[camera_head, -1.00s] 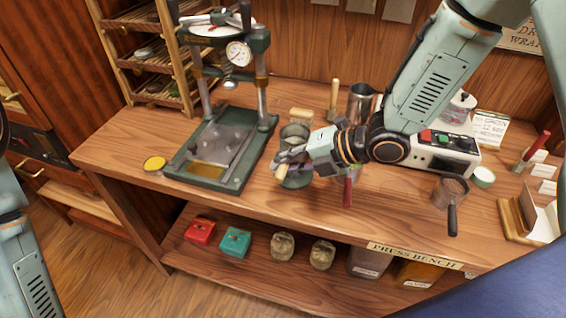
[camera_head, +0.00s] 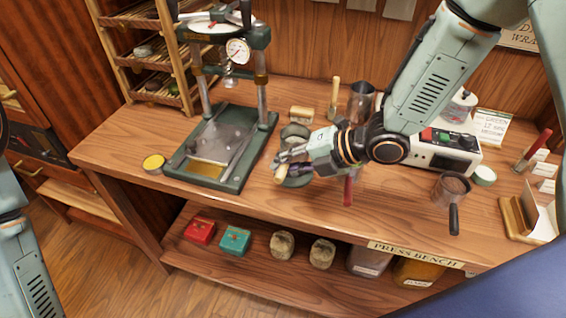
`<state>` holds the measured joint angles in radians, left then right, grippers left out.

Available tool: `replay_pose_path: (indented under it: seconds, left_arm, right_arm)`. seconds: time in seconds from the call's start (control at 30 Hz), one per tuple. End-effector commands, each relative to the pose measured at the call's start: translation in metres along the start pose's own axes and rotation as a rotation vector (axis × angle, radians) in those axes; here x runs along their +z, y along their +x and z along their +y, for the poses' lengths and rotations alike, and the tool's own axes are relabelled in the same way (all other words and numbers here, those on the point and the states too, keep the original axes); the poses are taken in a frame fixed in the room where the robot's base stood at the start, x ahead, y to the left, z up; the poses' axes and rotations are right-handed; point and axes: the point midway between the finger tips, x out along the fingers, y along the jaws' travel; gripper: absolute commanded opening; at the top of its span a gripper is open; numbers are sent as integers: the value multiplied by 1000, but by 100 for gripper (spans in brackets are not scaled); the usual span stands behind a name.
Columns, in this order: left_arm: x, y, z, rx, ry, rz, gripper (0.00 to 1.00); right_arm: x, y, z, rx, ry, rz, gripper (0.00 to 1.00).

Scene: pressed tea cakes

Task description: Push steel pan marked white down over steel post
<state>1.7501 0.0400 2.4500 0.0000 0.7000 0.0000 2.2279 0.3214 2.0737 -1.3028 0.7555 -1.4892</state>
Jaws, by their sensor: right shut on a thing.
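My right gripper (camera_head: 284,167) is shut near the middle of the bench, on something mostly hidden by its fingers. A small pale end (camera_head: 280,176) shows at its tips; I cannot tell whether this is part of the held thing. A grey steel round vessel (camera_head: 295,133) stands just behind the fingers, partly covered. A dark green round piece (camera_head: 296,181) shows just under the gripper. I cannot make out a white mark, so I cannot tell which piece is the marked pan. The steel post is not clearly seen. My left gripper is out of view.
A green press (camera_head: 232,150) with a dial gauge stands left of the gripper. A yellow round tin (camera_head: 153,163) lies beside it. Behind are a wooden block (camera_head: 301,114) and a steel jug (camera_head: 361,103). A control box (camera_head: 440,155) stands right. The front left bench is clear.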

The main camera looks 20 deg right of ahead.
Motion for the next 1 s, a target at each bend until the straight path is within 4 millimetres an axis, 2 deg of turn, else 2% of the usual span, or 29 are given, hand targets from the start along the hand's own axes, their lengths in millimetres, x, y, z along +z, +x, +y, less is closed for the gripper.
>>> replay_pose_path:
  seconds: [1.0]
  left_arm:
    - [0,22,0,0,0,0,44]
  right_arm:
    - [0,15,-22,1,-1,0,0]
